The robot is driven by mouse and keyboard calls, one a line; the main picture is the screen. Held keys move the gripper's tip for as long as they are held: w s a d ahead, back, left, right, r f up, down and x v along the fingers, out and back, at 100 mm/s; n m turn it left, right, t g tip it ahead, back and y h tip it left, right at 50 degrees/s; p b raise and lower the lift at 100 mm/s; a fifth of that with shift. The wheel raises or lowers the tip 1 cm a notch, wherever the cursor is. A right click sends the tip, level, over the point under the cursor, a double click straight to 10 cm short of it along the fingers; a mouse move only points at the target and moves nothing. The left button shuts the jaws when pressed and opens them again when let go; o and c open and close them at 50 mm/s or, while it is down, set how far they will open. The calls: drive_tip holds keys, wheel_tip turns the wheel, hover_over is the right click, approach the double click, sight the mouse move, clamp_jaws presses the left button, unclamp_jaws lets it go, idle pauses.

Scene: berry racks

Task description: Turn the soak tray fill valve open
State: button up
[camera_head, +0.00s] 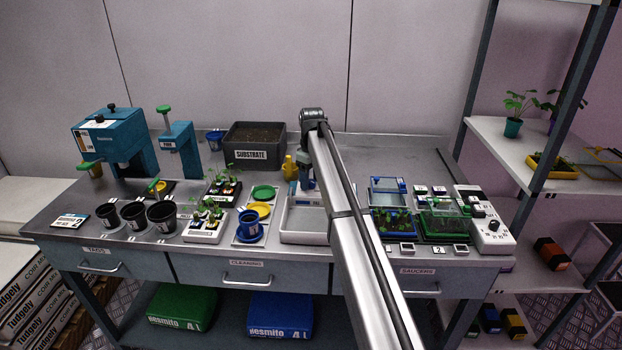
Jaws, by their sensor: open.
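The soak tray (303,238) is a pale, shallow tray near the middle of the bench, partly hidden by my arm. A yellow fitting (289,168), which looks like the fill valve, stands behind the tray. Its handle position is too small to tell. My gripper (307,186) points down over the back part of the tray, just right of the yellow fitting. It is open with nothing visible in it. I cannot tell whether it touches the fitting.
A grey substrate bin (254,152) stands behind and left of the tray. Blue and yellow saucers and a blue pot (250,228) sit left of it. Black pots (162,216) stand farther left.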

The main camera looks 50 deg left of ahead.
sight(311, 181)
wheel_tip(311, 181, up, 14)
drive_tip(key=shift+w, duration=0.15)
idle(0.5)
drive_tip(key=shift+f, duration=0.1)
idle(0.4)
